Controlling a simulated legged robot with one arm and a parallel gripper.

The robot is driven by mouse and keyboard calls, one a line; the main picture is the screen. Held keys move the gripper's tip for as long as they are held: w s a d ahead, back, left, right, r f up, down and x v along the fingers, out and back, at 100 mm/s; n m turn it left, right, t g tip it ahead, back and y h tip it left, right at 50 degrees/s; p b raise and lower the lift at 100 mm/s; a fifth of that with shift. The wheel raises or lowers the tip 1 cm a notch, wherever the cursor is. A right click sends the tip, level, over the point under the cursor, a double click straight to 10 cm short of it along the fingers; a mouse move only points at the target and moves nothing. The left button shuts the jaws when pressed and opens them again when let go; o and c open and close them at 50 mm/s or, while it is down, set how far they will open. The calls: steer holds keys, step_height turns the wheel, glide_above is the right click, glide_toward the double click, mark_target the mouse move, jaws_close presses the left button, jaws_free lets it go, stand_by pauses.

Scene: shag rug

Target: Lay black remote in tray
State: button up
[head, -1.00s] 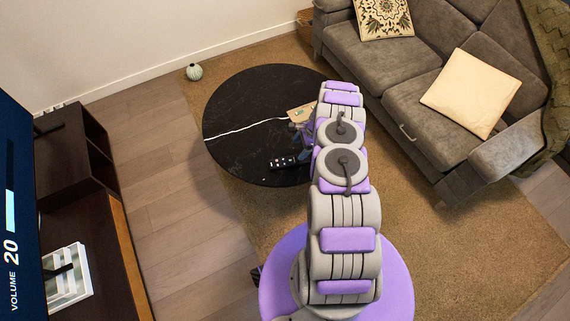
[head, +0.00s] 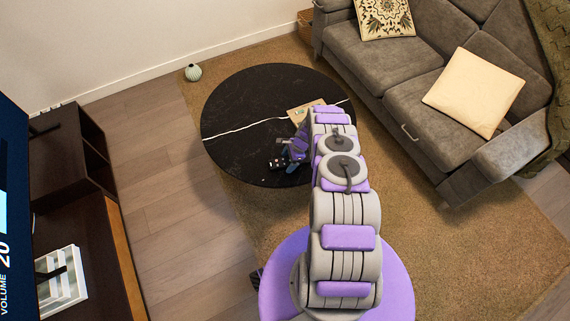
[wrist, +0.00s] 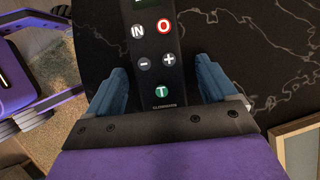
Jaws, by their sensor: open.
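The black remote (head: 276,164) lies on the round black table (head: 240,105), partly hidden by my gripper (head: 288,157) in the head view. The fingers are open, one on each side, with a visible gap at each. A light wood-edged, tray-like object (head: 298,113) lies on the table behind my gripper, partly covered by my arm. Its wooden edge (wrist: 283,132) shows at the right of the wrist view.
A grey sofa (head: 400,75) with cushions stands to the right. A dark cabinet (head: 75,215) with a white-framed object (head: 66,290) is at the left. A small ribbed vase (head: 193,72) stands beyond the table. The left part of the tabletop is clear.

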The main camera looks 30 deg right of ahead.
steer(key=shift+r, duration=0.1)
steer(key=c, duration=1.3)
